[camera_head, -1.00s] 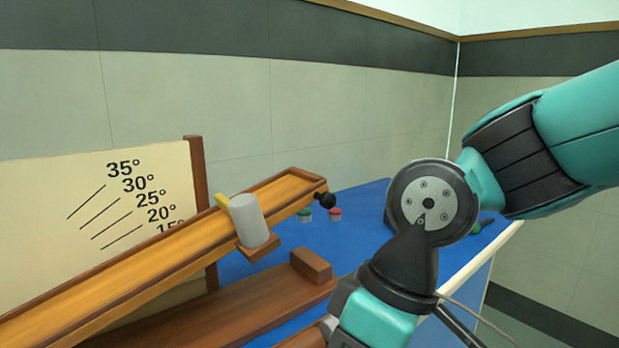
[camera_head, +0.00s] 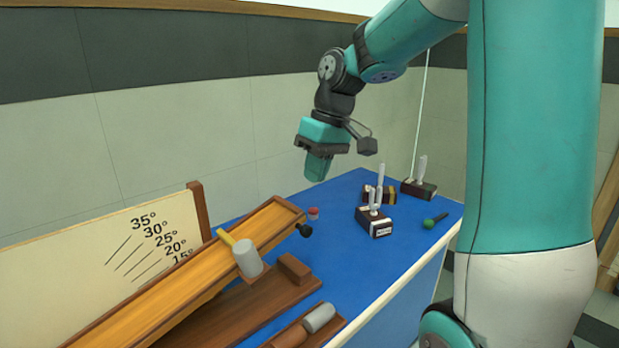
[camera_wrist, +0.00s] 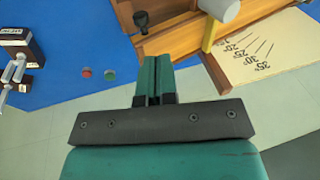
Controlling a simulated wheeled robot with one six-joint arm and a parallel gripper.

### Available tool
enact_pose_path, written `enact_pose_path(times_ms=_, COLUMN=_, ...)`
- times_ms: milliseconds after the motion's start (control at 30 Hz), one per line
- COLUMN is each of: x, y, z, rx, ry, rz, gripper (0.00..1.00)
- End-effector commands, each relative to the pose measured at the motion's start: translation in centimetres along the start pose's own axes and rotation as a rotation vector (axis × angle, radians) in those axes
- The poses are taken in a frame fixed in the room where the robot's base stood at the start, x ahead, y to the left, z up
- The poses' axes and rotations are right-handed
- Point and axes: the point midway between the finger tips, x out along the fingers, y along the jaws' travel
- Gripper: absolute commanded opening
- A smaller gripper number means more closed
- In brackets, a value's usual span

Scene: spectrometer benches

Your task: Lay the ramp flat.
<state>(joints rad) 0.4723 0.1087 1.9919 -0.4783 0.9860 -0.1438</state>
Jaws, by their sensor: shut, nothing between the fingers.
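The wooden ramp (camera_head: 170,285) is tilted, its upper end at the right, above a dark wooden base (camera_head: 235,308). A black knob (camera_head: 305,230) sits at the upper end. A grey-white cylinder (camera_head: 247,258) with a yellow piece (camera_head: 226,237) is at the ramp's near side. An angle board (camera_head: 80,270) stands behind. My gripper (camera_head: 318,170) is shut and empty, in the air above and beyond the ramp's upper end. In the wrist view, my shut fingers (camera_wrist: 154,62) show below the ramp (camera_wrist: 180,40) and knob (camera_wrist: 141,18), apart from both.
A wooden block (camera_head: 294,268) sits on the base. A tray (camera_head: 335,325) in front holds a grey cylinder (camera_head: 319,317). Tuning forks on boxes (camera_head: 374,222) and a green-headed mallet (camera_head: 434,221) are at the right of the blue bench top (camera_head: 345,260). A red button (camera_head: 313,213) lies behind the knob.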

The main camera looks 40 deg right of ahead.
Motion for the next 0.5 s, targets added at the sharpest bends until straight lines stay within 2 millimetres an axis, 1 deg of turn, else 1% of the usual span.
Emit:
enact_pose_path(times_ms=33, x=-1.9, y=1.3, z=-0.3, rx=0.028, ry=0.001, rz=0.005, gripper=0.00)
enact_pose_path(times_ms=100, x=-2.6, y=2.5, z=-0.5, rx=0.047, ry=0.003, rz=0.011, gripper=0.00)
enact_pose_path(times_ms=167, x=-2.7, y=3.0, z=-0.5, rx=0.057, ry=0.001, rz=0.013, gripper=0.00)
enact_pose_path(times_ms=267, x=-1.9, y=3.3, z=-0.5, rx=0.060, ry=0.000, rz=0.012, gripper=0.00)
enact_pose_path(times_ms=333, x=-0.8, y=3.3, z=-0.5, rx=0.059, ry=0.000, rz=0.012, gripper=0.00)
enact_pose_path(times_ms=467, x=1.7, y=3.2, z=-0.5, rx=0.059, ry=-0.003, rz=0.011, gripper=0.00)
enact_pose_path(times_ms=500, x=2.6, y=3.2, z=-0.4, rx=0.057, ry=-0.005, rz=0.011, gripper=0.00)
